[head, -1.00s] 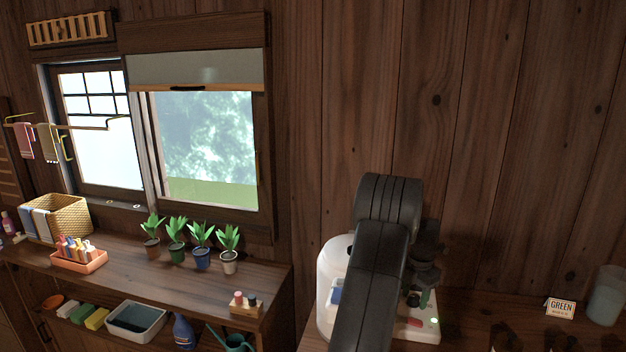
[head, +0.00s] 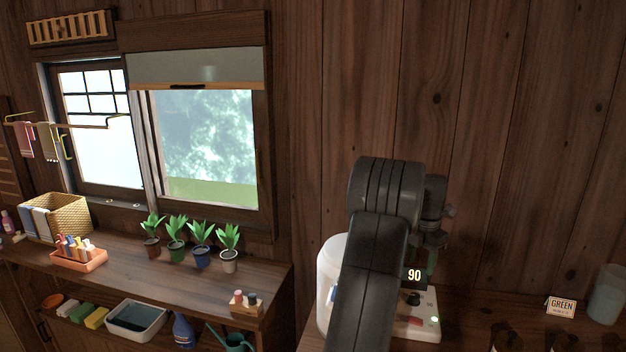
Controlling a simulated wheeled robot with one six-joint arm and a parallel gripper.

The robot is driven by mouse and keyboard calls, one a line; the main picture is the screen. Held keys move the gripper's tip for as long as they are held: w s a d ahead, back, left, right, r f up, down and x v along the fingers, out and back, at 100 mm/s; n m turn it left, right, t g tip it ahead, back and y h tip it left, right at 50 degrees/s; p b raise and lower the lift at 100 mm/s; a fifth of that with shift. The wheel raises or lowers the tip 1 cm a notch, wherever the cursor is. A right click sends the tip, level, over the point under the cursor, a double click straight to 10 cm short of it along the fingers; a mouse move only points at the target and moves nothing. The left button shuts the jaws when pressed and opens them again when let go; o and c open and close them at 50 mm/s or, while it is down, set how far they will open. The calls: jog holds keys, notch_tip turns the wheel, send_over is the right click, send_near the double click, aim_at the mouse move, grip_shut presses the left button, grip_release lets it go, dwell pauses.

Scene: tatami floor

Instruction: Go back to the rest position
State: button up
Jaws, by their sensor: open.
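My gripper (head: 432,258) is in the head view, at the end of my dark arm, which rises from the bottom centre. It is open, and I see nothing held in it. Its far side is partly hidden by the arm. It hangs in the air in front of the wooden wall, above the white appliance (head: 330,268). That appliance has a display reading 90, a dark knob, a red button and a lit green light. My arm hides the appliance's middle.
At left, a wooden counter (head: 120,250) bears several potted plants (head: 201,245), a wicker basket (head: 70,215) and an orange tray (head: 80,262). The wall above my arm is clear.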

aim_at(415, 295)
notch_tip(415, 295, down, 11)
jog(key=shift+s+r, duration=0.1)
jog(key=shift+f+p, duration=0.3)
jog(key=shift+f, duration=0.05)
jog(key=m, duration=0.5)
jog(key=shift+m, duration=0.3)
jog(key=m, duration=1)
jog(key=shift+m, duration=0.4)
jog(key=m+p, duration=0.1)
jog(key=m, duration=0.3)
jog(key=shift+m, duration=0.3)
